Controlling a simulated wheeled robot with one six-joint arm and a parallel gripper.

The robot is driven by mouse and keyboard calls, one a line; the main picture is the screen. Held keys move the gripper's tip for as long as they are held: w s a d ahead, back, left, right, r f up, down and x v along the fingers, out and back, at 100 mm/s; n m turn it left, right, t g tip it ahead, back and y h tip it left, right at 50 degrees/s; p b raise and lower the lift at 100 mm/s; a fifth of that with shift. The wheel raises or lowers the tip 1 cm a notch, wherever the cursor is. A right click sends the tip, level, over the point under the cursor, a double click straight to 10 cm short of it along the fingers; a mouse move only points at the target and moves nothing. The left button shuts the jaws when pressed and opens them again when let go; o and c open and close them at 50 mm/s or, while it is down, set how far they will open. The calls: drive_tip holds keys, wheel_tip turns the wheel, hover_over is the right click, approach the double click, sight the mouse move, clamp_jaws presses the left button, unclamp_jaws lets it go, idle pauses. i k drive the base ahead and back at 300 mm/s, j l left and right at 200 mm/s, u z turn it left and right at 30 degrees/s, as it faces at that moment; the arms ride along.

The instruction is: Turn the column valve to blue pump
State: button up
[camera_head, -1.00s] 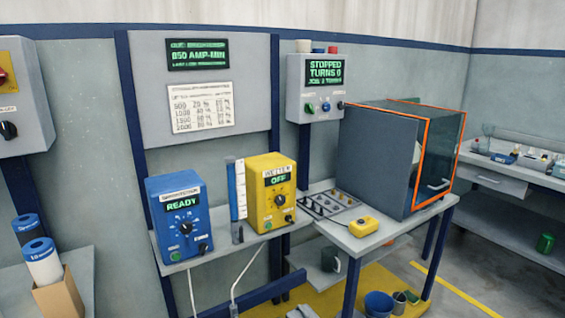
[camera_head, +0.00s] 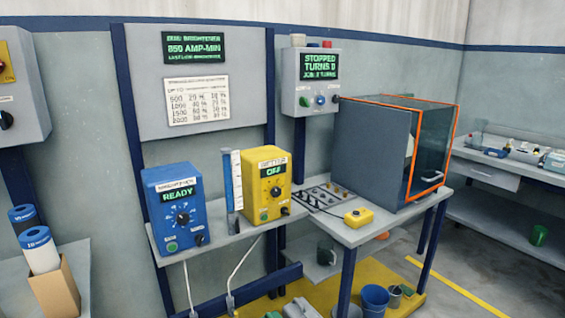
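The blue pump (camera_head: 175,212) stands on a grey shelf at centre left, with a green "READY" display, a dial, a green button and a small dark knob. The yellow pump (camera_head: 266,188) stands to its right, with its display reading "OFF". A tall, narrow blue and white column (camera_head: 232,182) stands upright between the two pumps. I cannot make out a valve on the column or which way it points. My gripper is not in view.
A grey bench (camera_head: 372,225) to the right holds a yellow pendant (camera_head: 358,218) and an orange-edged cabinet (camera_head: 410,150). A grey control box (camera_head: 310,85) reads "STOPPED". White cables hang below the shelf.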

sight(238, 225)
drive_tip(key=i, duration=1.25)
drive_tip(key=u, duration=0.05)
